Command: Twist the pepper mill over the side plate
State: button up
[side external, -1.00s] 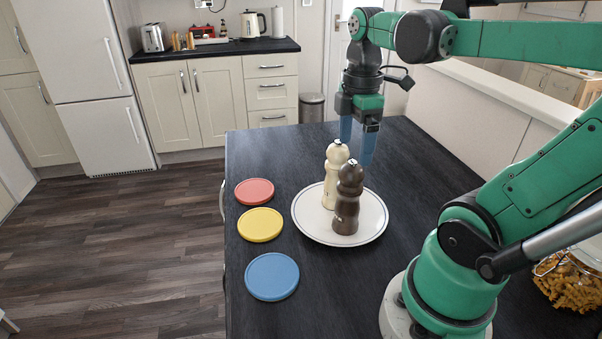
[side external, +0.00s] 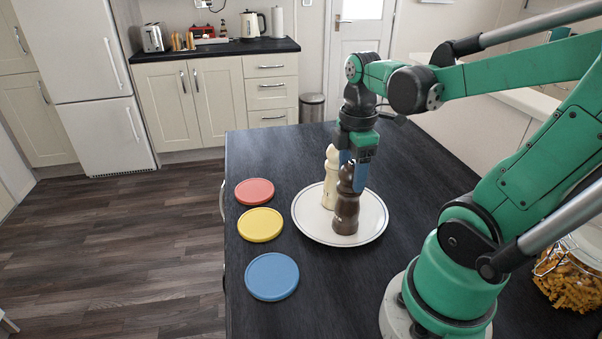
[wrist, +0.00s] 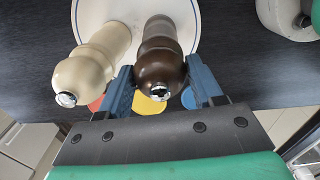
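A dark brown mill (side external: 346,213) stands upright on the white side plate (side external: 309,229) with a dark rim. A cream mill (side external: 330,183) stands close beside it on the plate, partly hidden behind my gripper. My gripper (side external: 354,178) points down over the dark mill, its blue fingers at the mill's head. In the wrist view, one finger is on each side of the dark mill's head (wrist: 158,72). The fingers look very close to it, but I cannot tell if they press on it. The cream mill (wrist: 85,75) is outside the left finger.
Red (side external: 254,191), yellow (side external: 260,225) and blue (side external: 272,276) discs lie in a row left of the plate on the dark table. A glass jar of pasta (side external: 570,283) stands at the right. The table behind the plate is clear.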

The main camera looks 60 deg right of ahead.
jog(key=c, duration=0.3)
jog(key=m, duration=1.8)
jog(key=shift+m, duration=0.4)
jog(key=m, duration=0.6)
jog(key=shift+r, duration=0.15)
